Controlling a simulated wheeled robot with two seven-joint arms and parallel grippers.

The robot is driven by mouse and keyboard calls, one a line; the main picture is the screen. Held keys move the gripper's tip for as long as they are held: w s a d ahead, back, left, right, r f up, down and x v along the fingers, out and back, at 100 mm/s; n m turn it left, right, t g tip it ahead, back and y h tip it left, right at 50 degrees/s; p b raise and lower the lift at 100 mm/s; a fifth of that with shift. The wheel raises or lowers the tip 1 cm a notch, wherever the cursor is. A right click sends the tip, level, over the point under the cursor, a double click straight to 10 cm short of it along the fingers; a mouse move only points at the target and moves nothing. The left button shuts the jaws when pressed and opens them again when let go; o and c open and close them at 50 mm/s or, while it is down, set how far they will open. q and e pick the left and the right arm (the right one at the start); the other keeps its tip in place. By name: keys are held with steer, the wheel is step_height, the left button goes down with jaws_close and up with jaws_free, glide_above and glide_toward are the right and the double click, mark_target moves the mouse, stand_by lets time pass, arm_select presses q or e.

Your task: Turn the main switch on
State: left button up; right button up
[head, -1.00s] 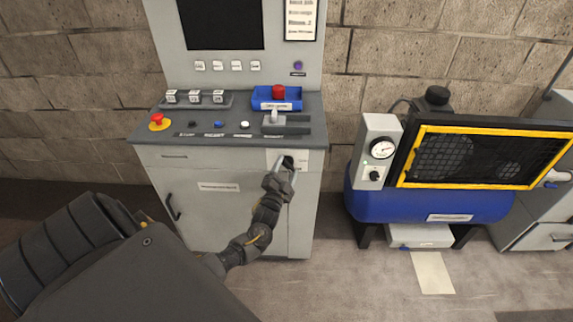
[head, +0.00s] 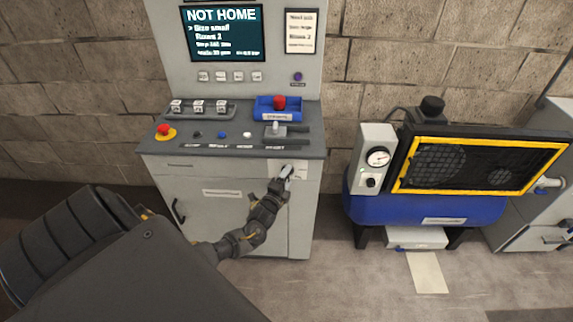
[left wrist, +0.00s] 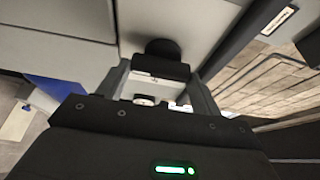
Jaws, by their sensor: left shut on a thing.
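The main switch is on the white plate (head: 300,166) at the upper right of the grey cabinet front, below the console top. My left gripper (head: 286,172) is at that plate in the head view and covers most of the switch. In the left wrist view a black switch handle (left wrist: 161,68) sits between the fingers of my left gripper (left wrist: 160,80), which are shut on it. The console screen (head: 222,33) is lit and reads "NOT HOME". My right gripper is not in view.
The console top carries a red emergency button (head: 165,132), several small buttons, a lever (head: 276,127) and a blue tray (head: 279,113). A blue compressor (head: 420,210) with a yellow-framed guard stands to the right. Bare floor lies between it and the cabinet.

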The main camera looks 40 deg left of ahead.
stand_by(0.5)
arm_select(q)
steer(key=o, duration=1)
steer(key=shift+c, duration=0.2)
steer(key=b+v, duration=0.1)
steer(key=v, duration=1)
